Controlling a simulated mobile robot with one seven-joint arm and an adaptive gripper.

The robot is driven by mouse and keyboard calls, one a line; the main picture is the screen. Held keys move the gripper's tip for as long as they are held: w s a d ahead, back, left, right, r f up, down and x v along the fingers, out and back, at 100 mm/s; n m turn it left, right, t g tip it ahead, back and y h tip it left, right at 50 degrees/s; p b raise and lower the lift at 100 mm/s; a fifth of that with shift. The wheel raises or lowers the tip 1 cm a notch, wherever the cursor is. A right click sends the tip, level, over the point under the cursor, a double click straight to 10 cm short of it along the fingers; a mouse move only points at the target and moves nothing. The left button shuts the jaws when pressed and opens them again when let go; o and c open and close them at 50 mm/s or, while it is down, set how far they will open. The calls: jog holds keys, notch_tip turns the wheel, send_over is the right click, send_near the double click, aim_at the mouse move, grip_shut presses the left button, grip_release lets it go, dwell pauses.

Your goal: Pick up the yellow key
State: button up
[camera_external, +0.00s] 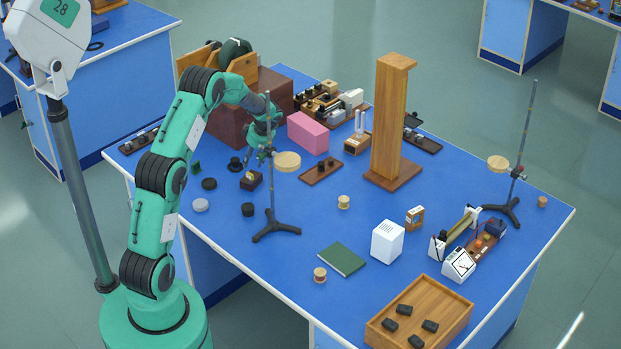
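I cannot make out a clear yellow key. A small dark block (250,182) with a yellowish patch on top sits on the blue bench, and it may be the key. My gripper (259,160) points down just above and slightly right of this block, with a visible gap between them. The rod of a stand partly covers the gripper, and its fingers are too small to tell open from shut. Nothing held shows clearly.
A black stand (277,229) with a round wooden disc (287,162) is close to my gripper. Nearby are a pink block (308,133), a brown box (228,128) and a dark board (321,172). A tall wooden column (393,120) stands further right.

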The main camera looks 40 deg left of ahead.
aim_at(251, 176)
notch_tip(251, 176, down, 5)
jog(key=shift+r, duration=0.15)
jog(key=shift+x, duration=2.5)
grip_shut()
